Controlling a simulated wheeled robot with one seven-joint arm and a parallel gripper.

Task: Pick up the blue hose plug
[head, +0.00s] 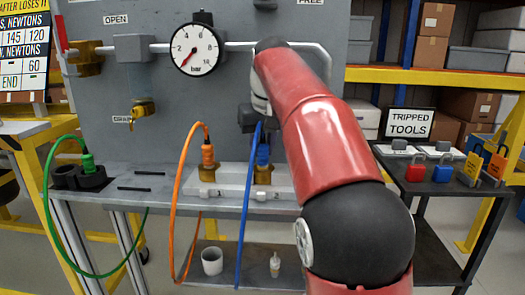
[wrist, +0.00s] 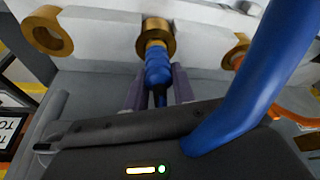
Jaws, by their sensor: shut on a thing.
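The blue hose plug (head: 263,154) is ribbed and upright in the head view, at a brass socket (head: 263,174) on the white block. In the wrist view the blue plug (wrist: 157,68) points at the brass socket (wrist: 155,30) and meets it. My gripper (wrist: 159,84) has its two grey fingers on either side of the plug and is shut on it. In the head view my gripper (head: 259,124) is at the plug's upper part, partly hidden by my red arm. The blue hose (head: 245,200) hangs down to the left of the plug.
An orange hose plug (head: 208,154) stands in the neighbouring brass socket at left. A green plug (head: 88,163) sits in a black holder at far left. A pressure gauge (head: 194,50) is on the panel above. A dark table with padlocks (head: 415,169) stands at right.

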